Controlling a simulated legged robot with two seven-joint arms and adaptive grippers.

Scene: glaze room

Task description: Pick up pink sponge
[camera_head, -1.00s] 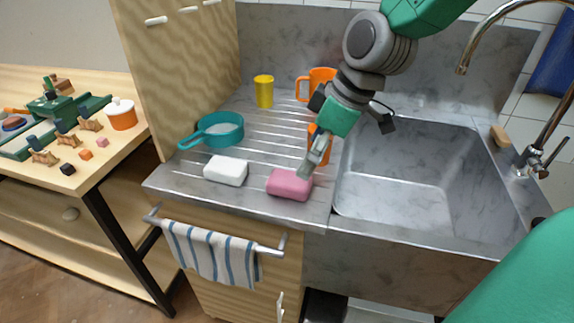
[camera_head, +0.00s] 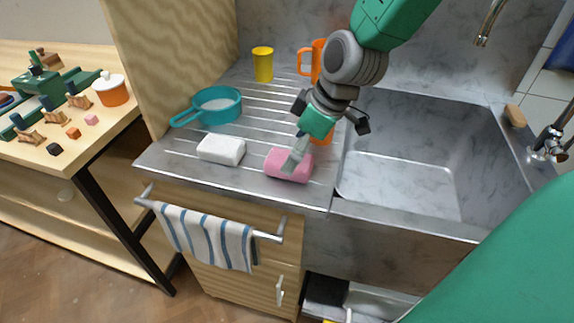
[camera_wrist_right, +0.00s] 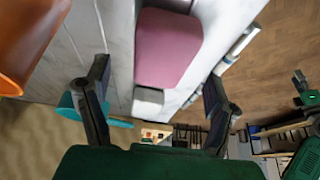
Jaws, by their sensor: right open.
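The pink sponge (camera_head: 277,166) lies on the metal drainboard near its front edge, left of the sink basin. It also shows in the right wrist view (camera_wrist_right: 167,48), ahead of and between the open fingers. My right gripper (camera_head: 296,158) is above the sponge in the head view, its fingertips overlapping the sponge's upper right part. In the right wrist view the right gripper (camera_wrist_right: 157,100) has its fingers wide apart with nothing between them. I cannot tell whether a finger touches the sponge. My left gripper is not in view.
A white sponge (camera_head: 221,149) lies just left of the pink one. A teal pan (camera_head: 218,108), a yellow cup (camera_head: 263,64) and an orange mug (camera_head: 317,58) stand farther back. The sink basin (camera_head: 405,155) is at right; a striped towel (camera_head: 208,238) hangs below.

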